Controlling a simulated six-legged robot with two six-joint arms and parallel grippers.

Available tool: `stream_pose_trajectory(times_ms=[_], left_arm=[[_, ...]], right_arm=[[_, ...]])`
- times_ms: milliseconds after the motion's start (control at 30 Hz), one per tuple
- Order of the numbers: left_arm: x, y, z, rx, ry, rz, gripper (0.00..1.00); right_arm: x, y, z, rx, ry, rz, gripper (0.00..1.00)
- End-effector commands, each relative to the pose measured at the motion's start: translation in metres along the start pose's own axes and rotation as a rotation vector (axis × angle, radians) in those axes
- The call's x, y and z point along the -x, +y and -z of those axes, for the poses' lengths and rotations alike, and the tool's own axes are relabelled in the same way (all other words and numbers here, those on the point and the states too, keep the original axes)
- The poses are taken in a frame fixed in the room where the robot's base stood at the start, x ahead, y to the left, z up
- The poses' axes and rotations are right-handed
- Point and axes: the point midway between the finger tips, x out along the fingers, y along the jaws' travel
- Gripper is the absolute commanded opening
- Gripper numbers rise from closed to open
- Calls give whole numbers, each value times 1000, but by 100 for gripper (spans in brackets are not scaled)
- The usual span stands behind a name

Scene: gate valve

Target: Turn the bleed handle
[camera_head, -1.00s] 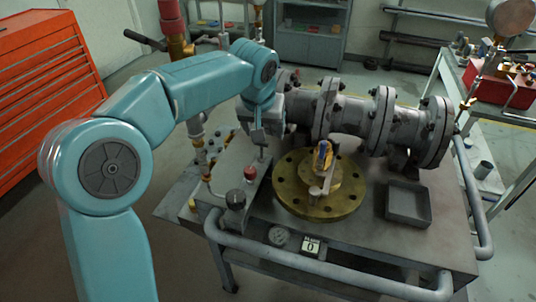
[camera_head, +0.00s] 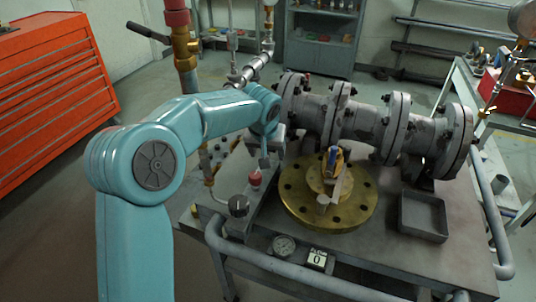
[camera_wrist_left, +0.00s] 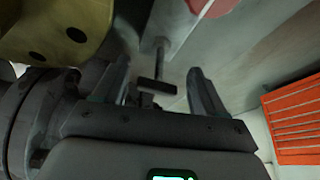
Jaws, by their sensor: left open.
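My left gripper (camera_head: 266,158) is open above the bench, beside the pipe's near end and just behind a red knob (camera_head: 254,179). In the left wrist view, a small dark T-shaped handle (camera_wrist_left: 157,86) on a thin stem shows in the gap between the open fingers of my left gripper (camera_wrist_left: 158,90). The handle looks apart from both fingers. It appears to be the bleed handle; in the head view I cannot make it out behind the gripper. The red knob also shows at the top of the left wrist view (camera_wrist_left: 212,6). My right gripper is not in view.
A brass flange (camera_head: 355,208) with a blue-and-yellow piece (camera_head: 335,158) stands right of the gripper. A flanged grey pipe (camera_head: 365,122) runs behind it. A black knob (camera_head: 238,205), a gauge (camera_head: 284,246) and an empty grey tray (camera_head: 424,215) are on the bench.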

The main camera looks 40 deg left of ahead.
Motion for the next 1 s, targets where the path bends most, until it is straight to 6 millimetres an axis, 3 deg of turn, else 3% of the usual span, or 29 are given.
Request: stream_pose_trajectory(times_ms=[200,467,600,633,1000], left_arm=[[-18,1,1,1,0,0,71],[-19,1,2,1,1,0,71],[-18,1,2,0,1,0,25],[-18,1,2,0,1,0,21],[-18,1,2,23,0,10,19]], right_arm=[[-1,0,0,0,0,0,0],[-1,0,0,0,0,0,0],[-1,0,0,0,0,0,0],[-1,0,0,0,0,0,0],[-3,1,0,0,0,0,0]])
